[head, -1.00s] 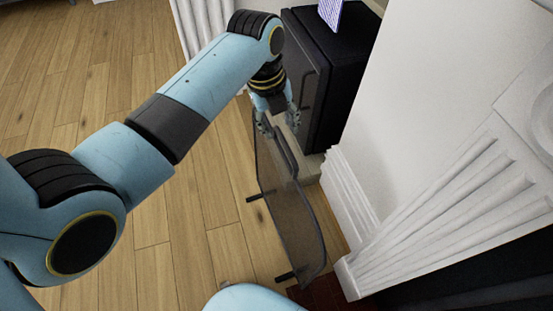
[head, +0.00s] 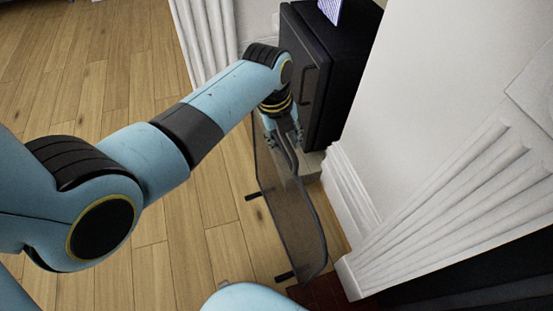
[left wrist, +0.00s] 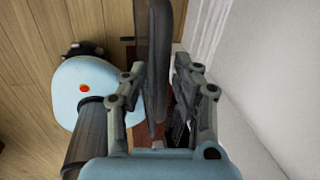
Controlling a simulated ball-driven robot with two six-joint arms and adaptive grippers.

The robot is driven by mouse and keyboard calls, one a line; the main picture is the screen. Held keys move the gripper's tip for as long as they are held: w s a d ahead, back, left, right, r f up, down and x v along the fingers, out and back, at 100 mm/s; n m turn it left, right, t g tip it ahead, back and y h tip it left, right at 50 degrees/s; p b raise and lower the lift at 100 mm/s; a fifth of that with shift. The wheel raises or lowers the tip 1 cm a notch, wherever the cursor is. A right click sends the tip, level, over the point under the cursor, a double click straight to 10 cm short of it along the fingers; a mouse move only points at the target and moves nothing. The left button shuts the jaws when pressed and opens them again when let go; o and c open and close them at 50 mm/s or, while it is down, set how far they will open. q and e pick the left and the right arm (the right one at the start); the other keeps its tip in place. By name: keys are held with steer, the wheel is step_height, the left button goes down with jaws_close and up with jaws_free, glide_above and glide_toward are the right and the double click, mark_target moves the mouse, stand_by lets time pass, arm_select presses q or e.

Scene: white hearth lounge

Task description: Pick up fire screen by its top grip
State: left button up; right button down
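The fire screen (head: 292,215) is a dark, see-through mesh panel in a thin frame, standing upright on the wooden floor on short dark feet. Its top grip (head: 287,154) is a dark bar at the upper edge. My left gripper (head: 284,137) is at the far end of the grip, fingers pointing down. In the left wrist view, the screen's dark edge (left wrist: 157,55) runs between the two fingers of the left gripper (left wrist: 161,75). The fingers are spread, one on each side, and a gap shows at the right finger. My right gripper is out of view.
A black cabinet (head: 335,70) with a handle stands just behind the gripper. The white fluted hearth surround (head: 440,215) rises close on the right. Open wooden floor (head: 190,235) lies to the left of the screen.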

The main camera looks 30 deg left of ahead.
arm_select(q)
steer(key=c, duration=0.4)
jaws_close()
